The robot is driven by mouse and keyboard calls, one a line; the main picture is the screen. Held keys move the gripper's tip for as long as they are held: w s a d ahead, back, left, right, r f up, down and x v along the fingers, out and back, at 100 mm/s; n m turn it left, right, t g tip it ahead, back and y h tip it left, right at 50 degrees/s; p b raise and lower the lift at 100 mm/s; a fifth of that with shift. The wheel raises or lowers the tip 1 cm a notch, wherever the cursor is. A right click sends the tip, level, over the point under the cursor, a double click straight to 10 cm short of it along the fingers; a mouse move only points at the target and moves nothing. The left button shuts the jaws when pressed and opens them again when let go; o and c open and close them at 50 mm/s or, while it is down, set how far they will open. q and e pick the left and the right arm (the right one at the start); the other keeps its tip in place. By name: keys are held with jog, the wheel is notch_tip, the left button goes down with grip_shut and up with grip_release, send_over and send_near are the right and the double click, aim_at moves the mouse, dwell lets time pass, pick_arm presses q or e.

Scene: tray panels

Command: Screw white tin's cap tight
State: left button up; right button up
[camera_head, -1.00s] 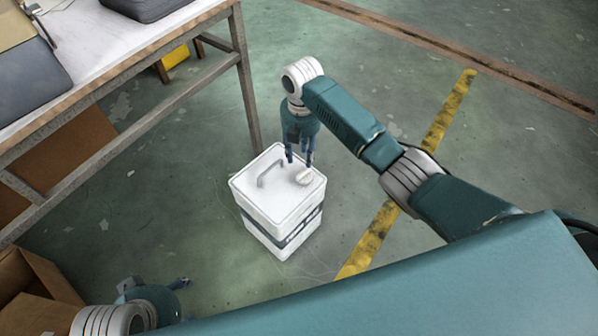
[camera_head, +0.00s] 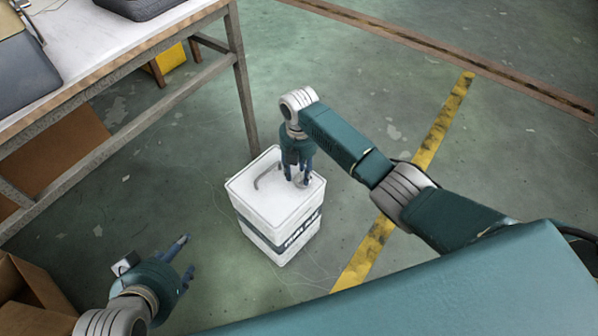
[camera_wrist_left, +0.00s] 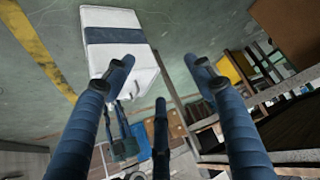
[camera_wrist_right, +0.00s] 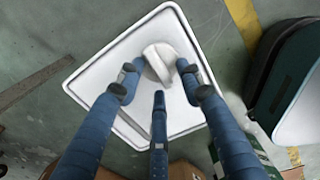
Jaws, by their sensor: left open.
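The white tin (camera_head: 275,212), a square can with a dark band, stands upright on the floor below the table's corner. Its top carries a handle (camera_head: 268,177) and a white round cap (camera_head: 301,181); the cap also shows in the right wrist view (camera_wrist_right: 158,63). My right gripper (camera_head: 299,178) points down at the cap with its fingers around it. In the right wrist view its fingertips (camera_wrist_right: 160,76) are partly spread on either side of the cap; whether they touch it is unclear. My left gripper (camera_head: 187,256) is open and empty, left of the tin and apart from it.
A worn table (camera_head: 82,55) with a metal frame stands on the left, its leg just behind the tin. A cardboard box (camera_head: 30,290) is at the lower left. The floor right of the tin is clear, with a yellow stripe (camera_head: 432,140).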

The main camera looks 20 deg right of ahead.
grip_shut()
